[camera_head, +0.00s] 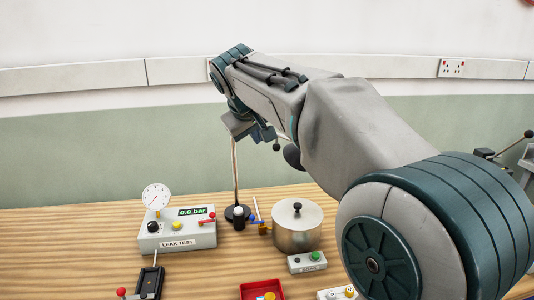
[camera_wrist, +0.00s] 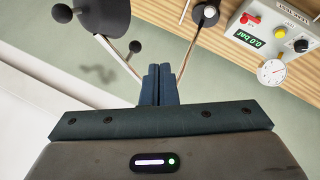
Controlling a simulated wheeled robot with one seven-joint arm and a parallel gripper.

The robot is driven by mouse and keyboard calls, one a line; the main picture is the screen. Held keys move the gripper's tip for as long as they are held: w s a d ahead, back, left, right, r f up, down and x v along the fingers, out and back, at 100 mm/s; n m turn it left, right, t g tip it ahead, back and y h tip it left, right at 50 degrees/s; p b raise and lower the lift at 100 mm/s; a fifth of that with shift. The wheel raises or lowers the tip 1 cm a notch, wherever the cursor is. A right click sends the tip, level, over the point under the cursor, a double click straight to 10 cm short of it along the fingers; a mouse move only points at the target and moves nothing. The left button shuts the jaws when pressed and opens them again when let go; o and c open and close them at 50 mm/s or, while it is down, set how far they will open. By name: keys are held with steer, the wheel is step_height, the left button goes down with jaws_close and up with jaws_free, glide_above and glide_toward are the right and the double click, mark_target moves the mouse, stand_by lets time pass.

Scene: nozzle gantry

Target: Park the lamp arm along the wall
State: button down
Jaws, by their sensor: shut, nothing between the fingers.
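The lamp's thin brown post (camera_head: 235,170) rises from a round black base (camera_head: 237,214) at the back of the table; the post also shows in the wrist view (camera_wrist: 189,50). Its top is hidden behind my gripper (camera_head: 266,133). A dark lamp head (camera_head: 292,157) shows partly below my arm, beside a small black ball knob (camera_head: 277,147). In the wrist view the dark lamp head (camera_wrist: 93,12) sits at top left, and a pale rod (camera_wrist: 115,55) runs from it towards my fingers. The knob (camera_wrist: 135,46) is near the fingertips. My gripper (camera_wrist: 160,70) is shut and empty; contact with the rod is unclear.
The leak test box (camera_head: 178,235) with its gauge (camera_head: 156,197) stands left of the post. A metal pot (camera_head: 297,225) stands to the right. A red tray (camera_head: 262,290) lies in front. The wall with its trunking (camera_head: 75,77) is behind.

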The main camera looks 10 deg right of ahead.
mark_target(274, 146)
steer(key=w+d+f, duration=0.2)
steer(key=w+d+f+p, duration=0.1)
steer(key=w+f, duration=0.1)
steer(key=w, duration=0.1)
steer(key=w+d+f+p, duration=0.1)
steer(key=w+d+f, duration=0.1)
steer(key=w, duration=0.1)
steer(key=shift+w+d+f, duration=0.2)
steer(key=shift+d+f, duration=0.1)
steer(key=shift+d, duration=0.05)
stand_by(0.3)
